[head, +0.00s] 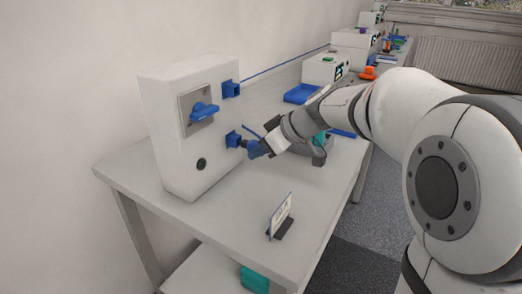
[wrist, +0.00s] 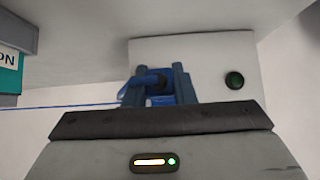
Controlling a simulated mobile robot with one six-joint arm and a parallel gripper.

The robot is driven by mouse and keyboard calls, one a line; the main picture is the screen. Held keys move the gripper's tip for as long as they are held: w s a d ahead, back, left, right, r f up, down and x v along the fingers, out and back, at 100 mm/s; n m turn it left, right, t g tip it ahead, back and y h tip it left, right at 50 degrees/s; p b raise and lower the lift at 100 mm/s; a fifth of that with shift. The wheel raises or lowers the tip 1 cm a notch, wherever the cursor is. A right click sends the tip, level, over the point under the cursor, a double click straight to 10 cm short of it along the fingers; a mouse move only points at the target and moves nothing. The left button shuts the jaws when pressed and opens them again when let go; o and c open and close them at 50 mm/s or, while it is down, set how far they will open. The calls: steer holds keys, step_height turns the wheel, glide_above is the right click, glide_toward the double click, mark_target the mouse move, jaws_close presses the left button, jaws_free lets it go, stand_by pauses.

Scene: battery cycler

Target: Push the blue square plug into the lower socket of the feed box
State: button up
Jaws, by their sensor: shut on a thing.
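The feed box (head: 160,125) is a white upright box on the bench, at the left of the head view. Its lower socket (head: 233,139) is a blue block on the side facing my gripper. My gripper (head: 257,149) is shut on the blue plug (wrist: 152,84), right in front of this socket. In the wrist view the plug sits between the two blue fingers, with the feed box face (wrist: 205,52) behind. A dark piece shows between socket and fingers in the head view. The fingers hide much of the plug, so I cannot tell how deep it sits.
The box has an upper blue socket (head: 230,89), a blue lever (head: 204,111) and a dark round button (head: 201,164). A small sign (head: 281,213) stands at the bench's near edge. A blue tray (head: 301,93) and other devices stand farther back. A thin blue cable (wrist: 60,107) runs left.

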mark_target(255, 142)
steer(key=shift+w+a, duration=0.45)
steer(key=shift+a, duration=0.2)
stand_by(0.8)
steer(key=shift+b, duration=0.75)
steer(key=shift+w+a, duration=0.45)
steer(key=shift+a, duration=0.2)
stand_by(0.7)
steer(key=o, duration=0.8)
steer(key=shift+o, duration=0.2)
steer(key=shift+s+d, duration=0.1)
steer(key=v, duration=0.7)
steer(key=shift+r, duration=0.1)
steer(key=s+d+m+g+h+p, duration=0.1)
steer(key=s+d+m+h+p, duration=0.3)
steer(key=s+p, duration=0.4)
steer(key=s+d+m+g+h+p, duration=0.1)
steer(key=s+d+m+h+p, duration=0.2)
steer(key=s, duration=1.2)
steer(key=d+m+p, duration=0.3)
steer(key=m+p, duration=0.1)
steer(key=p, duration=0.2)
steer(key=shift+s+d+f+g+h, duration=0.25)
steer(key=shift+d+g+h, duration=0.05)
steer(key=shift+d+h, duration=0.1)
